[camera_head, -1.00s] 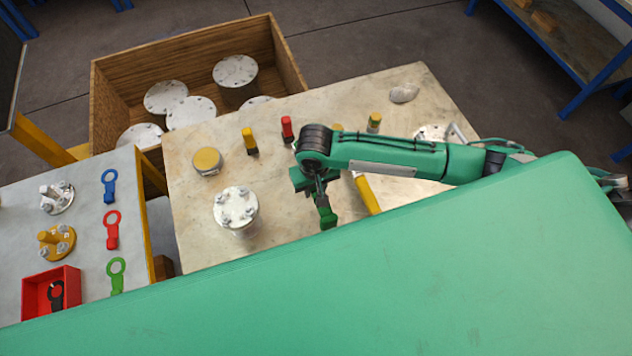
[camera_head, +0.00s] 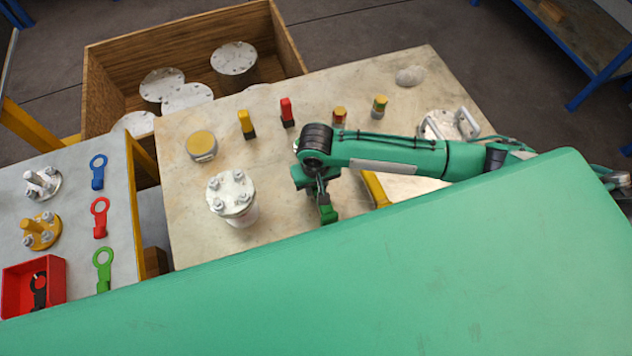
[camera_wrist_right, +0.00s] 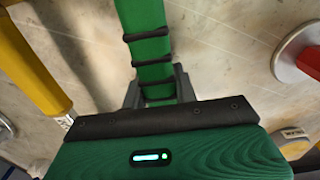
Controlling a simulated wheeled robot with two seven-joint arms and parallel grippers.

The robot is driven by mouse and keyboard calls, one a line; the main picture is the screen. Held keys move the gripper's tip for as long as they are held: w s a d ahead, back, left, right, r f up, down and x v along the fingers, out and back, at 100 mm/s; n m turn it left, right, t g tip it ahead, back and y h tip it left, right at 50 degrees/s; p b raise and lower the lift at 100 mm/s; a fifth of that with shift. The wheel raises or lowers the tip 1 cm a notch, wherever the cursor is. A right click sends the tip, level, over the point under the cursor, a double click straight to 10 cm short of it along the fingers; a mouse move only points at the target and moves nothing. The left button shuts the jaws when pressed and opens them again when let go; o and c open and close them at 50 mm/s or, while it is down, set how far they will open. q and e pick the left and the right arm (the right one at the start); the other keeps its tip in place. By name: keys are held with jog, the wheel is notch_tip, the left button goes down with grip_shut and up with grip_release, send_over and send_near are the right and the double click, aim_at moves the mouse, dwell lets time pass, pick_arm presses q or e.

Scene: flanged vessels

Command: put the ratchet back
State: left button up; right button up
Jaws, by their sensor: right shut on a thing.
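My right gripper (camera_head: 322,190) is over the stone-topped table, right of a flanged vessel (camera_head: 231,195) with bolts on its lid. It is shut on a green bar with black bands (camera_wrist_right: 152,50), seemingly the ratchet's handle; the wrist view shows it between the fingers. In the head view a short green end of it (camera_head: 327,213) shows below the gripper. The ratchet's head is not clearly visible. My left gripper is not in view.
A yellow bar (camera_head: 374,190) lies right of the gripper, partly hidden by my arm. Small yellow and red upright pieces (camera_head: 287,112) stand behind. At left, a grey table (camera_head: 75,235) bears blue, red and green ring-ended tools and a red box (camera_head: 58,285). A wooden crate (camera_head: 110,95) holds vessels.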

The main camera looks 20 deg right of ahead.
jog(key=shift+f, duration=0.5)
jog(key=o, duration=1.6)
jog(key=shift+o, duration=0.2)
jog(key=shift+r, duration=0.1)
notch_tip(320, 180, up, 7)
jog(key=p, duration=0.9)
